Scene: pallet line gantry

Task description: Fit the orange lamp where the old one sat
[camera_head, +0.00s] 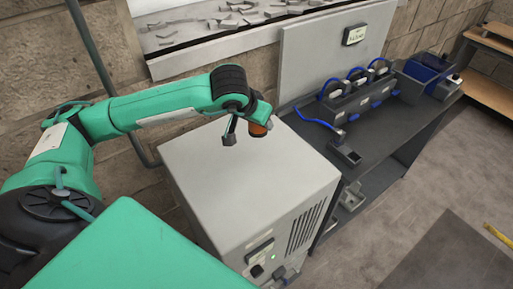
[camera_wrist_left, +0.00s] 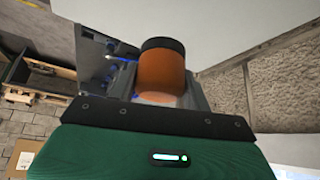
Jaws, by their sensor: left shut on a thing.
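The orange lamp (camera_head: 258,129) hangs partly hidden under my left wrist in the head view, above the top of the grey cabinet (camera_head: 190,165). In the left wrist view the lamp (camera_wrist_left: 162,74) is an orange cylinder with a black end. My left gripper (camera_head: 246,130) is shut on the lamp; its fingers are mostly hidden. I cannot make out a seat for the lamp in either view. My right gripper is not in view.
A dark bench (camera_head: 385,140) right of the cabinet carries a grey rack (camera_head: 357,102) with blue-handled items, a small dark tray (camera_head: 345,153) and blue-lined bins (camera_head: 425,72). A pale panel (camera_head: 325,50) stands behind the bench. Wooden shelving (camera_head: 490,55) is at far right.

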